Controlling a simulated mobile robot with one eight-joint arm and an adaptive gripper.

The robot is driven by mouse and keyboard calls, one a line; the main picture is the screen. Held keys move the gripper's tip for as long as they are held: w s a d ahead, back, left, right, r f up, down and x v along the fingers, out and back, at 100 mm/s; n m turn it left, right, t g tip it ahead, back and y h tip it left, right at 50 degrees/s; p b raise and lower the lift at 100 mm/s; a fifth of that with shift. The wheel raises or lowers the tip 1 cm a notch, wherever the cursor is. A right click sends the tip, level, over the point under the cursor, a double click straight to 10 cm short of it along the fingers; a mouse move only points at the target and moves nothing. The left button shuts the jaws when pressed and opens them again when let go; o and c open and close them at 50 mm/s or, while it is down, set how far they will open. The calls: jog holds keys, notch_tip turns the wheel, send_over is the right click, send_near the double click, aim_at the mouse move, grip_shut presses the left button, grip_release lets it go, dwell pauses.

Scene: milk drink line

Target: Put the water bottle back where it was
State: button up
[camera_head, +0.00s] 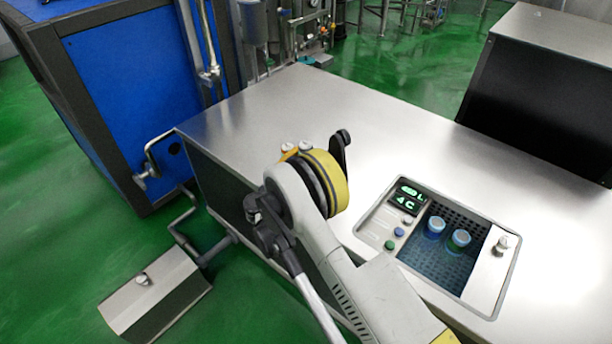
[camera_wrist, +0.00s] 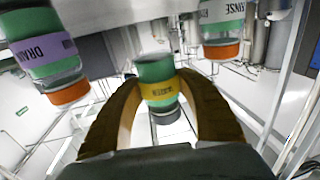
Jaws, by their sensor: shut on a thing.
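In the wrist view, my gripper (camera_wrist: 160,115) has its two brown curved fingers closed on either side of a bottle (camera_wrist: 158,72). The bottle has green parts, a clear part and a yellow label with small dark lettering that I cannot read for certain. I take it as the water bottle. It lies between the fingers, and its far end points away from my palm. In the head view, my arm covers the middle, and neither the fingers nor the held bottle can be made out.
Two more bottles with orange ends show in the wrist view, one with a purple label (camera_wrist: 42,50) at left and one (camera_wrist: 221,30) at upper right. In the head view, a steel counter (camera_head: 270,110) has a recessed chiller (camera_head: 450,265) holding two blue containers. A blue machine (camera_head: 135,85) stands at left.

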notch_tip(320, 180, down, 6)
jog(key=shift+f+b, duration=0.25)
jog(key=shift+b, duration=0.9)
jog(key=shift+r, duration=0.1)
jog(key=o, duration=1.4)
